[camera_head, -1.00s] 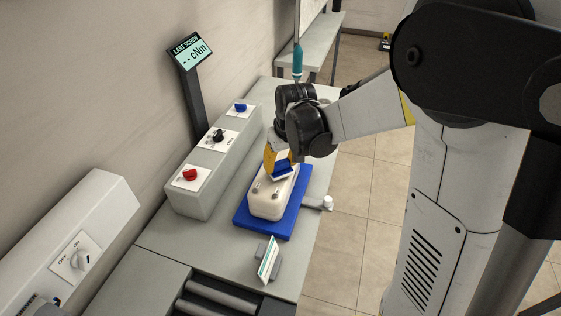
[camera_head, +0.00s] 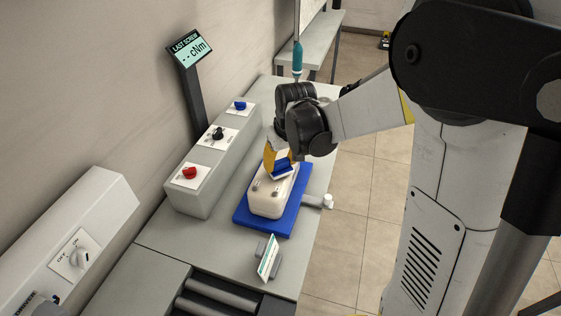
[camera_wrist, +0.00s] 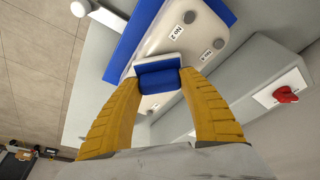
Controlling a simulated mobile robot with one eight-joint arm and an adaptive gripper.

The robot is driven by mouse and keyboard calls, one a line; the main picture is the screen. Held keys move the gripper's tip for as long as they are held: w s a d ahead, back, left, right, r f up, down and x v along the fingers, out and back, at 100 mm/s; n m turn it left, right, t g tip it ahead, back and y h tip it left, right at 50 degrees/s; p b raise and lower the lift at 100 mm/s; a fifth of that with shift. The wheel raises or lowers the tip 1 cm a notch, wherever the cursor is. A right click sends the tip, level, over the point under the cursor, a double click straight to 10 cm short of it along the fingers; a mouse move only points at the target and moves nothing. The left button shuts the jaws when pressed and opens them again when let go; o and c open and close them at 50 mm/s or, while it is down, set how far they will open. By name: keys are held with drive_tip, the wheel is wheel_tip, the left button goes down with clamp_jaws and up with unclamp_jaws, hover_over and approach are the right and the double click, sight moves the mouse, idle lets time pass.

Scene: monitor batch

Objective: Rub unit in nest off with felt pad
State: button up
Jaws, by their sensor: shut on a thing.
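The unit is a cream-white block (camera_head: 266,204) with metal studs on top. It sits in a blue nest (camera_head: 286,226) on the bench. My gripper (camera_head: 282,163) has yellow fingers and is shut on a felt pad with a blue back (camera_head: 281,169) and a pale underside. In the wrist view the blue grip of the pad (camera_wrist: 159,79) is between the two fingertips, and the pad lies over the unit's top (camera_wrist: 196,25). It appears to touch the top or be just above it. Labels "No 2" and another show beside the studs. The fingers hide part of the unit.
A grey control box (camera_head: 215,160) with red, black and blue knobs stands left of the nest. A small sign (camera_head: 268,258) stands in front. A teal screwdriver (camera_head: 297,60) hangs beyond my gripper.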

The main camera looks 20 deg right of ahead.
drive_tip(key=shift+f+b, duration=0.35)
drive_tip(key=shift+f, duration=0.1)
drive_tip(key=shift+w+a+r, duration=0.15)
drive_tip(key=shift+w+a, duration=0.5)
drive_tip(key=shift+a, duration=0.2)
drive_tip(key=shift+w+a, duration=0.55)
drive_tip(key=shift+a, duration=0.2)
drive_tip(key=shift+s+d, duration=0.55)
drive_tip(key=shift+d, duration=0.15)
drive_tip(key=shift+s+d, duration=0.65)
drive_tip(key=shift+d, duration=0.3)
